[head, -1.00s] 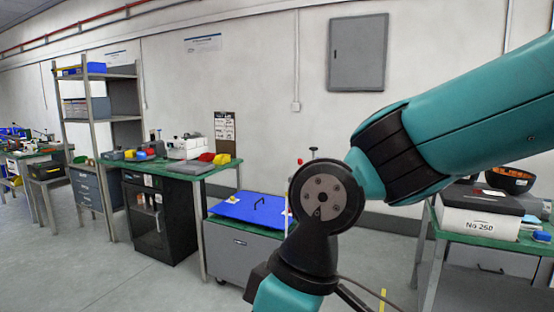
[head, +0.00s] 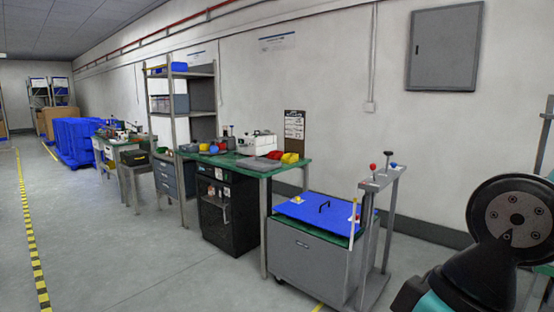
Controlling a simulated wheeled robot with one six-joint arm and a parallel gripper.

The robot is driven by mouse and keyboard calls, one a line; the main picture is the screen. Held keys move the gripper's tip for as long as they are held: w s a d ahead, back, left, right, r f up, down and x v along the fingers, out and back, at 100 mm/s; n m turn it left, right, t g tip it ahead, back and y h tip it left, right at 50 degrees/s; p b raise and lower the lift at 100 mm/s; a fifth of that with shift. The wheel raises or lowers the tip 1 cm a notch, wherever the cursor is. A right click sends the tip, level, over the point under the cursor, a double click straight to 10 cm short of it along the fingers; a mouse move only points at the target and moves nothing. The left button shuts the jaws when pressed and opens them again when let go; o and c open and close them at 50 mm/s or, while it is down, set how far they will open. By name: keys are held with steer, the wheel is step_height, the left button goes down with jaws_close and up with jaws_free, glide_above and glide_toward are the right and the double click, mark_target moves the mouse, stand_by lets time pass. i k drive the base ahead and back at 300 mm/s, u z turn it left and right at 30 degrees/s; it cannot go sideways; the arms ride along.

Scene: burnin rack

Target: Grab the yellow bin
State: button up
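A small yellow bin (head: 290,158) sits at the right end of the green-topped workbench (head: 232,162) by the wall. A red bin (head: 274,155) is just left of it. Both are small and far off in the head view. Part of my arm shows at the lower right, but my gripper is out of view.
A grey cabinet with a blue top (head: 318,212) and a grey stand with red and blue knobs (head: 380,215) stand right of the workbench. A grey shelf (head: 180,100) is behind it on the left. The floor (head: 130,250) at the front left is clear.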

mark_target(289, 158)
steer(key=u, duration=0.55)
steer(key=i, duration=1.85)
steer(key=u, duration=0.55)
steer(key=i, duration=2.05)
steer(key=z, duration=0.5)
steer(key=i, duration=1.25)
steer(key=z, duration=1.45)
steer(key=i, duration=1.05)
steer(key=z, duration=0.65)
